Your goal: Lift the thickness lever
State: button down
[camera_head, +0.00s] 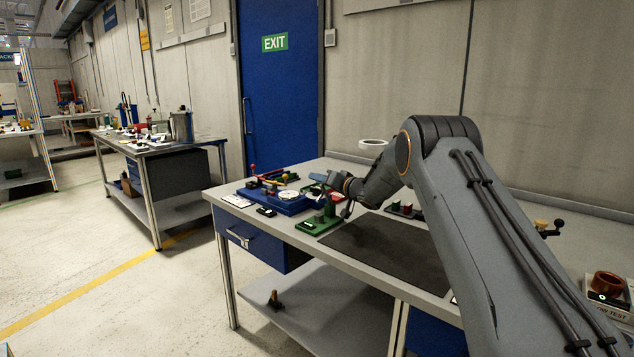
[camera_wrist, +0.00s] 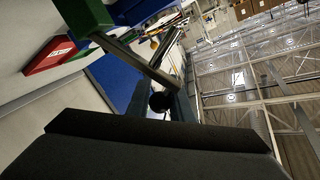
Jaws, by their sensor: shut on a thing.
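The thickness lever appears to be the grey metal bar (camera_wrist: 135,62) in the wrist view. It runs from a green block (camera_wrist: 88,14) at the upper left down to a dark round knob (camera_wrist: 160,101). My gripper (camera_wrist: 162,106) is at the knob end and is shut on it; the dark gripper body hides the lower part of that view. In the head view a small green fixture (camera_head: 318,225) stands on the workbench, and my gripper (camera_head: 346,207) is beside its right side. The lever is too small to make out clearly there.
A blue fixture (camera_head: 287,204) stands left of the green one on the workbench (camera_head: 335,166). A dark mat (camera_head: 392,250) lies to the right, clear of objects. Small red and green parts (camera_head: 405,211) sit behind the mat. A blue door (camera_head: 283,85) is in the wall behind.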

jog(key=shift+d+f, duration=0.1)
jog(key=shift+d, duration=0.1)
jog(key=c, duration=1.6)
grip_release()
jog(key=shift+d, duration=0.15)
jog(key=shift+a, duration=0.2)
jog(key=shift+s, duration=0.1)
jog(key=shift+b+v, duration=0.4)
jog(key=shift+v, duration=3.4)
jog(key=shift+d, duration=0.1)
